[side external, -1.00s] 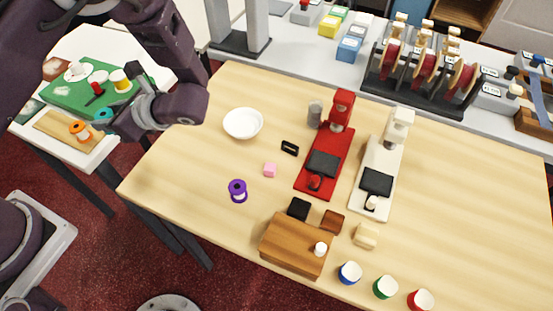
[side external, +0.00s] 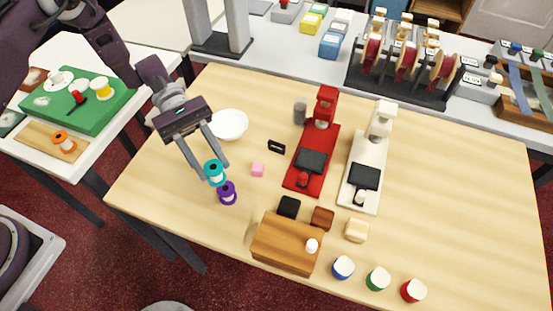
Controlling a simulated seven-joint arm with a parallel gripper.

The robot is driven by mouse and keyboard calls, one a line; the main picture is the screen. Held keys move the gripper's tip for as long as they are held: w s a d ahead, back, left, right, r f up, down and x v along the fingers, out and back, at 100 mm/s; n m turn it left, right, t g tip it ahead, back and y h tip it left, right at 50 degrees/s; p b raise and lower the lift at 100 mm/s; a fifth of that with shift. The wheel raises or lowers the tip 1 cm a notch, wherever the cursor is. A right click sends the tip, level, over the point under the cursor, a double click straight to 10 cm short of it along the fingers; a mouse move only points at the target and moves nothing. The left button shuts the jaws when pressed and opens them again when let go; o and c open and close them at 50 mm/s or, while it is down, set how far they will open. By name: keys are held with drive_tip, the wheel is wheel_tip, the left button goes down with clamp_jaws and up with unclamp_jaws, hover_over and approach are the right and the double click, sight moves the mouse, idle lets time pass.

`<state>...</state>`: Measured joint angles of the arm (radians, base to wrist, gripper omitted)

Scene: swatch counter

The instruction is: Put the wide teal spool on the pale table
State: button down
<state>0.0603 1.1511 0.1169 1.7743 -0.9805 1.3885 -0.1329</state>
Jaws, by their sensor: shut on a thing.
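The teal spool (side external: 214,173) is between the fingers of my gripper (side external: 215,172), which is shut on it. My gripper reaches down over the left part of the pale wooden table (side external: 455,210). The spool appears just behind the purple spool (side external: 227,193), overlapping it in the picture. I cannot tell whether the teal spool touches the table top or hangs a little above it.
A red press (side external: 314,145) and a cream press (side external: 370,160) stand mid-table. A wooden box (side external: 287,243) is in front. The right side is clear.

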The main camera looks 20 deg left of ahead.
drive_tip(key=w+a+r+n+t+h, duration=0.1)
drive_tip(key=w+a+n+t, duration=0.2)
drive_tip(key=w+n+t, duration=0.4)
drive_tip(key=w+a+r+n+t+h, duration=0.1)
drive_tip(key=w+a+n+t, duration=0.25)
drive_tip(key=w, duration=0.55)
drive_tip(key=w+a+n+t+y, duration=0.55)
drive_tip(key=w+a+t, duration=0.2)
drive_tip(key=a, duration=0.45)
drive_tip(key=shift+n+h, duration=0.3)
drive_tip(key=shift+h, duration=0.15)
wheel_tip(320, 180, down, 9)
drive_tip(key=shift+w+f, duration=0.15)
drive_tip(key=c, duration=0.9)
unclamp_jaws()
drive_tip(key=shift+f, duration=0.15)
drive_tip(key=shift+c, duration=0.2)
